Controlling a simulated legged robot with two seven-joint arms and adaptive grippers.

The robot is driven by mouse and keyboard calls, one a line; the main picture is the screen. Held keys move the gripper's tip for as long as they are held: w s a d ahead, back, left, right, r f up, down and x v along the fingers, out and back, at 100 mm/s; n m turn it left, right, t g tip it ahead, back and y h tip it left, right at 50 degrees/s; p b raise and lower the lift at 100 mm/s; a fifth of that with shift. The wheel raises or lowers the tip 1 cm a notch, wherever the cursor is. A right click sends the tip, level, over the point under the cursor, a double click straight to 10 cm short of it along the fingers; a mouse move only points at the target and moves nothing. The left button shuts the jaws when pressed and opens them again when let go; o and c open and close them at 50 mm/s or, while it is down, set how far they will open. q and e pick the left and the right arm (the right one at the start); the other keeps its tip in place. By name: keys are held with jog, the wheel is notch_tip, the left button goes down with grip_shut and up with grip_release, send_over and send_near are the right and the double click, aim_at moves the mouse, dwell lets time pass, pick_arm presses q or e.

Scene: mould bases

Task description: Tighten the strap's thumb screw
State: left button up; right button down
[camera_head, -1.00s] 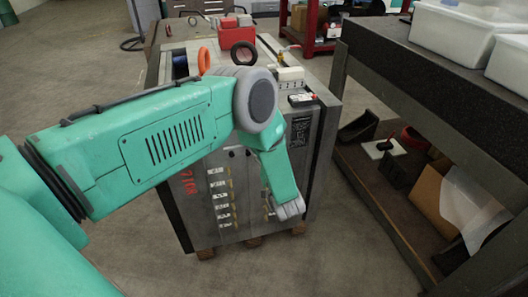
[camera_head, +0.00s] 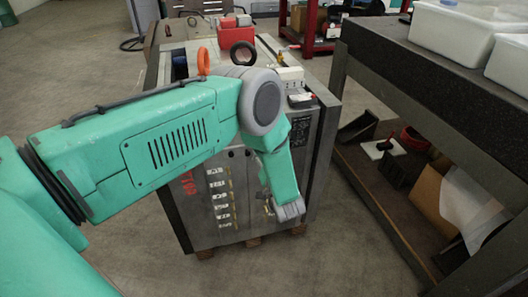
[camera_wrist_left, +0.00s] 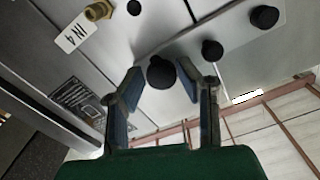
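In the left wrist view, a round black knob (camera_wrist_left: 161,73), which looks like the thumb screw, stands out from a grey metal face. My left gripper (camera_wrist_left: 159,80) is open, with one blue-grey finger on each side of this knob. Small gaps show between the fingers and the knob, so it does not look gripped. A grey metal strip (camera_wrist_left: 185,42), perhaps the strap, runs from near this knob toward the upper right. In the head view my left arm reaches down to the front of the mould base (camera_head: 235,190); its fingers and the knob are hidden there. My right gripper is out of view.
Two more black knobs (camera_wrist_left: 212,50) (camera_wrist_left: 265,17) sit to the right. A brass fitting (camera_wrist_left: 98,11) and an "IN 4" label (camera_wrist_left: 72,34) are at upper left. A dark bench (camera_head: 440,75) with white bins stands close on the right; floor shows between it and the mould base.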

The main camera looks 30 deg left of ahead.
pick_arm(q)
jog(key=shift+d, duration=0.25)
jog(key=shift+s, duration=0.15)
jog(key=v, duration=1.2)
jog(key=shift+f, duration=0.2)
